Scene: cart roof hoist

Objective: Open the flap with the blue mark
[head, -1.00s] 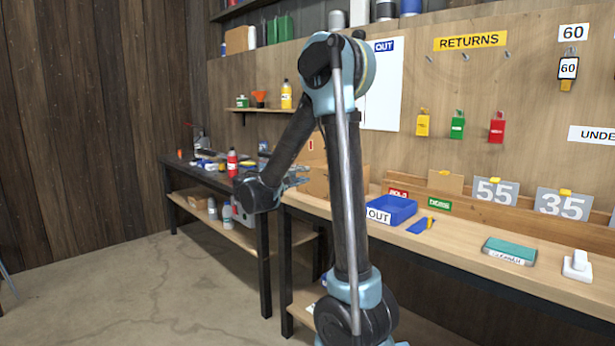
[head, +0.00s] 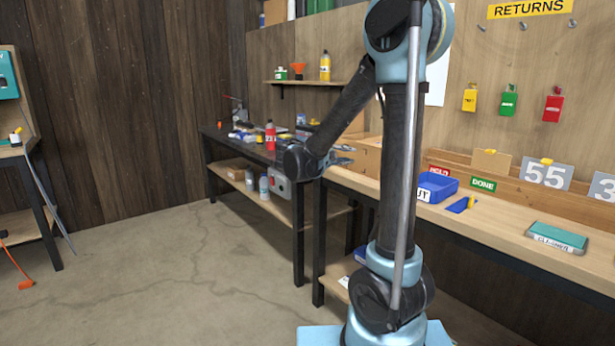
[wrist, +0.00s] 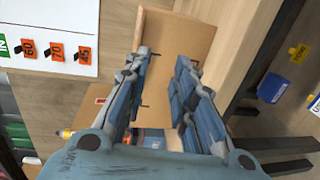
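A brown cardboard box (head: 368,156) stands at the left end of the wooden bench, partly hidden behind my arm in the head view. A plain brown panel (wrist: 185,35), seemingly part of this box, lies beyond my fingers in the wrist view. I cannot make out a flap with a blue mark on it. My gripper (head: 341,155) is beside the box at its left. In the wrist view my gripper (wrist: 160,60) has its two fingers apart, with nothing held between them. I cannot tell how far the panel is from the fingertips.
A blue tray (head: 437,187), a green DONE sign (head: 483,184) and a teal-topped block (head: 556,236) are on the bench. A dark table (head: 262,149) with a red bottle (head: 270,136) and clutter stands behind left. Tags hang on the back wall.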

